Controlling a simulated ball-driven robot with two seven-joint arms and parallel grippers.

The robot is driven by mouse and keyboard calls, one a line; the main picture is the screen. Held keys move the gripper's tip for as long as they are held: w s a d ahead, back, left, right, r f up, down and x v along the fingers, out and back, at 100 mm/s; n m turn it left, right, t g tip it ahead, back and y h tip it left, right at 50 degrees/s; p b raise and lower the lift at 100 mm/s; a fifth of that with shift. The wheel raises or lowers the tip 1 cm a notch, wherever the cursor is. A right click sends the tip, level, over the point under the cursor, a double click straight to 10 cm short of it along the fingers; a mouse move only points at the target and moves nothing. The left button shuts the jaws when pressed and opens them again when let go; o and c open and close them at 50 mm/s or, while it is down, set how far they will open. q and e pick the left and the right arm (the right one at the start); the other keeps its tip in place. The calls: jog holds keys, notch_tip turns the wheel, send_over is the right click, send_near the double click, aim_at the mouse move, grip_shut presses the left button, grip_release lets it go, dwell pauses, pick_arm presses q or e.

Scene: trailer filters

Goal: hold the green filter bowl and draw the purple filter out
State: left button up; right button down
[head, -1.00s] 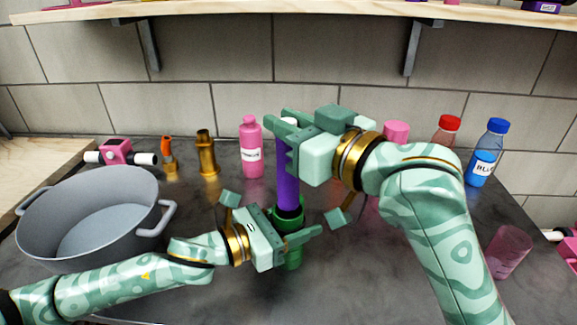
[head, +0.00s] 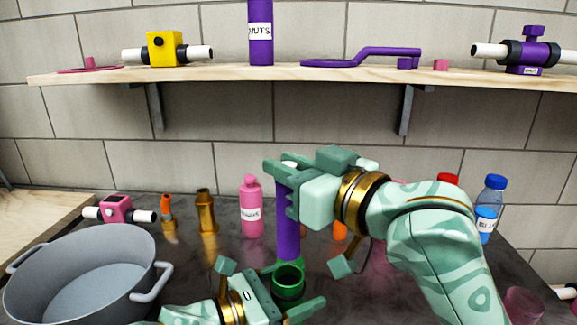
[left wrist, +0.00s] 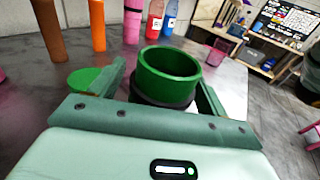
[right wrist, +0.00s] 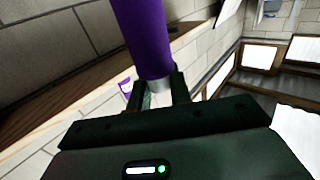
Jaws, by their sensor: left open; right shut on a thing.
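The purple filter (head: 288,222) hangs upright, its white top end between the fingers of my right gripper (head: 282,172). It also fills the upper middle of the right wrist view (right wrist: 143,35), where that gripper is shut on it. The green filter bowl (head: 289,284) stands below; in the head view the filter's lower end is just above and behind its rim. In the left wrist view the bowl (left wrist: 168,75) has an open, empty mouth and a dark ring beneath. My left gripper (left wrist: 163,92) is open, one finger on each side of the bowl.
A green disc (left wrist: 84,79) lies beside the bowl. A grey pot (head: 85,275) stands at left. A pink bottle (head: 251,208), a brass fitting (head: 206,212) and an orange-topped fitting (head: 168,213) stand behind. A blue-capped bottle (head: 489,205) is at right. A wooden shelf (head: 230,75) runs above.

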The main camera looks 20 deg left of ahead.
pick_arm(q)
jog(key=v, duration=1.1)
jog(key=shift+s+a, duration=0.2)
